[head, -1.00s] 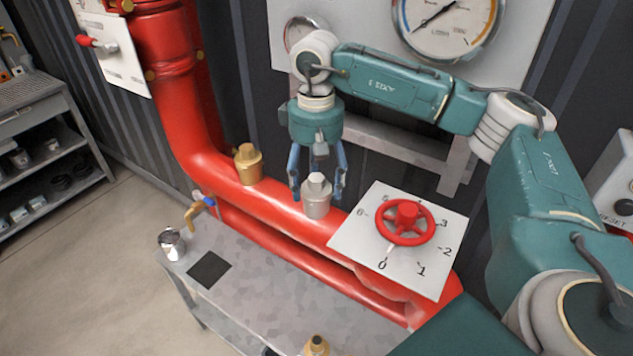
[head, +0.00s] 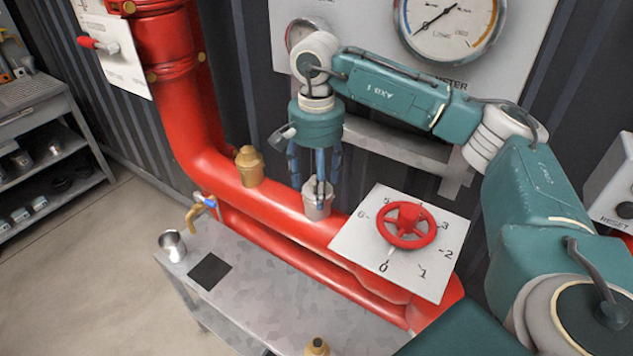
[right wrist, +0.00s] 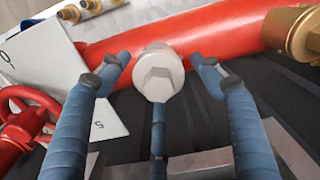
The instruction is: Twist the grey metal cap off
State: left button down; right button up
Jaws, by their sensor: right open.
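The grey metal cap (head: 317,205) sits upright on the red pipe, between a brass cap and the white dial plate. In the right wrist view the grey cap (right wrist: 158,74) shows from above with its hex top. My right gripper (head: 319,190) points down over the cap, its blue fingers around the top part. In the right wrist view the right gripper (right wrist: 162,70) is open, with fingers on both sides of the cap and a gap to each; a third finger lies below it. My left gripper is not in view.
A brass cap (head: 249,167) stands on the pipe to the left. A red handwheel (head: 406,225) on a numbered plate (head: 357,240) is close on the right. A metal table (head: 262,300) below holds a metal cup (head: 172,246) and a black square (head: 209,271).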

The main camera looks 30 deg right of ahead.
jog(key=m, duration=1.2)
jog(key=shift+d, duration=0.1)
